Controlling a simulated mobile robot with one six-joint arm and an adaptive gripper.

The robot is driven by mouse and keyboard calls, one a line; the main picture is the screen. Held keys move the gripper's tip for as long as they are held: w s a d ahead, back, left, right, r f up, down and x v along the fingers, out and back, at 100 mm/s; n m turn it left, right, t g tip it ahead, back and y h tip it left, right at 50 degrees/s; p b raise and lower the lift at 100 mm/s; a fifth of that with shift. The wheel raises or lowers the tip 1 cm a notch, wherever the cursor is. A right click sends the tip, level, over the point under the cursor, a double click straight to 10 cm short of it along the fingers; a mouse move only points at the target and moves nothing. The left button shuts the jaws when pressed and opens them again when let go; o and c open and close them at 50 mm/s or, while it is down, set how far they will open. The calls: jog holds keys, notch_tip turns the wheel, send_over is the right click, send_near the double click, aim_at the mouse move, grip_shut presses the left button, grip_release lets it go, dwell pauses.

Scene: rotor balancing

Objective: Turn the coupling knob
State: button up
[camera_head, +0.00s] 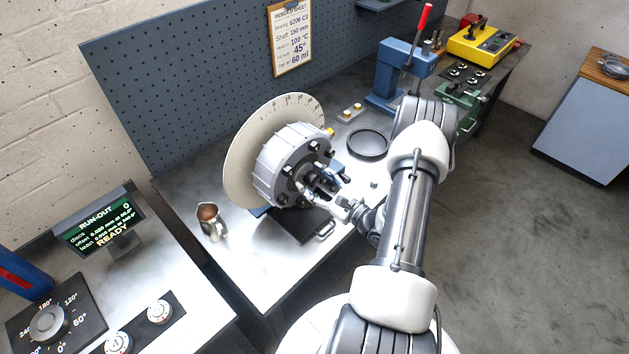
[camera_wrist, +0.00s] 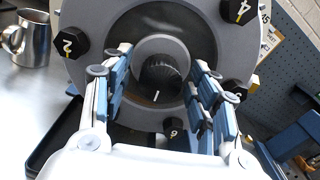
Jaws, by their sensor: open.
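The coupling knob (camera_wrist: 161,78) is a dark ribbed knob with a white mark near its bottom edge, at the centre of the grey rotor (camera_wrist: 205,30) in the wrist view. Numbered black bolts ring the rotor's face. In the head view the rotor (camera_head: 283,165) stands in front of a pale graduated disc (camera_head: 241,178). My gripper (camera_wrist: 160,72) is open, with one blue-padded finger on each side of the knob and gaps showing between.
A metal jug (camera_head: 211,223) stands on the bench left of the rotor. A black tray (camera_head: 300,226) lies under the rotor. A black ring (camera_head: 368,145) and a blue press (camera_head: 396,75) are to the right. A run-out display (camera_head: 103,227) reads READY at the left.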

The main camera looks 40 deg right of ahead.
jog(key=s, duration=1.2)
jog(key=shift+d, duration=0.45)
